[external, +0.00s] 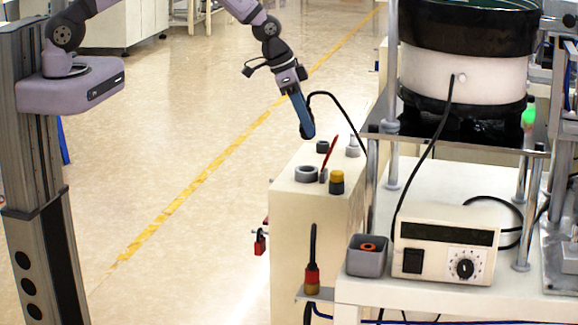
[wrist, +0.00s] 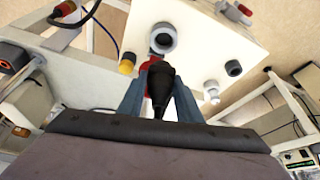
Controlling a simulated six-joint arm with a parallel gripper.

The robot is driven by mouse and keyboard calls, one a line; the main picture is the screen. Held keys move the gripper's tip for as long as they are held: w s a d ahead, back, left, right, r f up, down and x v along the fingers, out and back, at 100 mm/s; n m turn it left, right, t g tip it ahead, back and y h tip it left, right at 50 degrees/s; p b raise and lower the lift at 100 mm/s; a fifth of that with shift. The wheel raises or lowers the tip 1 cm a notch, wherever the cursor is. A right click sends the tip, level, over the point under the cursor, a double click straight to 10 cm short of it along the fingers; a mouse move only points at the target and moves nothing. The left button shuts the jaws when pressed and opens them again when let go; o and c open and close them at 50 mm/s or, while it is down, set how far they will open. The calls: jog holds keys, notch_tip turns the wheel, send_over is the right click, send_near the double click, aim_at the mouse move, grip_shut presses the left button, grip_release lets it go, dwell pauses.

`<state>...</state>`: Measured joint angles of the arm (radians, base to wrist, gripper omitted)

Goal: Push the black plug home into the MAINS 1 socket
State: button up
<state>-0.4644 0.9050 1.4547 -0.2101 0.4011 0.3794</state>
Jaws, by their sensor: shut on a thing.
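My gripper (external: 307,132) hangs in the air above the far end of the cream box (external: 323,245), fingers pointing down. In the wrist view, its two blue fingers are closed on the black plug (wrist: 160,84). In the external view the plug is mostly hidden by the fingers, and its black cable arcs right and down. A large grey round socket (external: 307,174) is on the box top; it also shows in the wrist view (wrist: 163,38), beyond the plug tip. A smaller dark socket (external: 322,146) sits farther back. No label is readable, so I cannot tell which is MAINS 1.
A red lever (external: 329,157) and a yellow-topped black connector (external: 336,182) stand up beside the grey socket. A white fitting (external: 353,148) is at the back right. A bowl feeder (external: 468,60) and a controller box (external: 444,246) stand right. Open floor lies left.

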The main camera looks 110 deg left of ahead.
aim_at(303, 138)
jog(key=shift+f, duration=0.15)
jog(key=shift+f+b, duration=1.5)
jog(key=shift+f, duration=0.95)
jog(key=shift+f+b, duration=0.85)
jog(key=shift+f+b, duration=0.85)
jog(key=shift+b, duration=0.45)
dwell(0.6)
